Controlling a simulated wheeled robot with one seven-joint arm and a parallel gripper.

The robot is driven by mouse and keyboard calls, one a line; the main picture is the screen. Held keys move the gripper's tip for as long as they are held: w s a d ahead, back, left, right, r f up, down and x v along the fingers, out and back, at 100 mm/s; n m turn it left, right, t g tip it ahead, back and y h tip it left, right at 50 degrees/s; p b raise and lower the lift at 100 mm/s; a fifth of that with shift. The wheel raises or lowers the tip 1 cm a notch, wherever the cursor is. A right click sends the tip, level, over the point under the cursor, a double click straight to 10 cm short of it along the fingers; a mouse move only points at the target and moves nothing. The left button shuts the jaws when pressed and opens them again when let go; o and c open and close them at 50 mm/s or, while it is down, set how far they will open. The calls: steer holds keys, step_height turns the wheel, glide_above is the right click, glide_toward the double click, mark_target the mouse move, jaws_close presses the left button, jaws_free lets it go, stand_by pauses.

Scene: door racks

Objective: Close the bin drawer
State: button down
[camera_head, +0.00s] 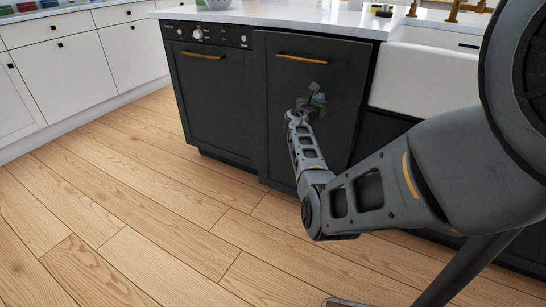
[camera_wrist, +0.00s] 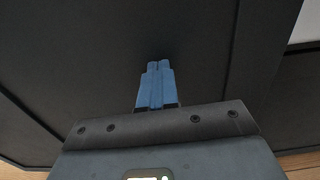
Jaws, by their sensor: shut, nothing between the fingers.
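The bin drawer front (camera_head: 280,110) is a dark panel with a gold bar handle (camera_head: 303,59), under the countertop between the dishwasher and the sink. In the wrist view, the blue fingers (camera_wrist: 157,68) are together and empty, pointing at the dark panel (camera_wrist: 90,55). Whether the fingertips touch it is unclear. The inside of the drawer is hidden.
A dark dishwasher (camera_head: 215,105) with a dial and gold handle stands to the left. A white sink (camera_head: 425,80) is to the right, partly behind my arm. White cabinets (camera_head: 75,75) line the far left. The wooden floor (camera_head: 130,210) in front is clear.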

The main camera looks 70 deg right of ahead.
steer(key=b+x, duration=0.4)
steer(key=x, duration=0.4)
steer(key=shift+s+d+f, duration=0.1)
steer(key=shift+d, duration=0.05)
steer(key=shift+d+r+b, duration=0.2)
steer(key=shift+r+b, duration=0.05)
steer(key=shift+b, duration=0.05)
steer(key=shift+s+r, duration=0.1)
steer(key=shift+a+p, duration=0.25)
steer(key=shift+p, duration=0.1)
steer(key=p+v, duration=0.5)
steer(key=v, duration=0.9)
steer(key=shift+f, duration=0.3)
